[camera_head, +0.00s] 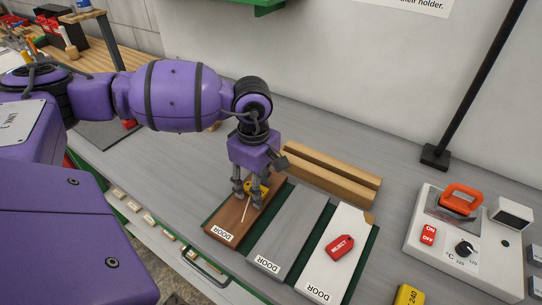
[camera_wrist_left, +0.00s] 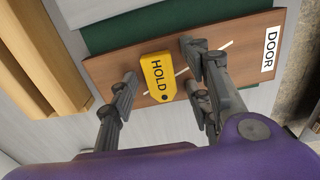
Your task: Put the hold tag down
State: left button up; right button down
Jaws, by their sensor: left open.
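The yellow hold tag (camera_wrist_left: 158,76) lies flat on the brown door board (camera_wrist_left: 115,70), between the spread fingers of my left gripper (camera_wrist_left: 160,90). The fingers stand apart from the tag on both sides. In the head view the tag (camera_head: 257,187) is partly hidden by my left gripper (camera_head: 248,191), which points down over the far part of the brown board (camera_head: 229,220). A pale line or scratch runs across the board beside the tag. My right gripper is not in view.
A grey door board (camera_head: 288,234) and a white door board (camera_head: 329,268) with a red reject tag (camera_head: 340,247) lie to the right on a green mat (camera_head: 368,255). Wooden bars (camera_head: 331,173) lie behind. A white heater unit (camera_head: 462,240) stands at the right.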

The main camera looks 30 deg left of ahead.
pick_arm(q)
notch_tip(320, 180, up, 12)
jog(key=shift+r, duration=0.2)
dwell(0.4)
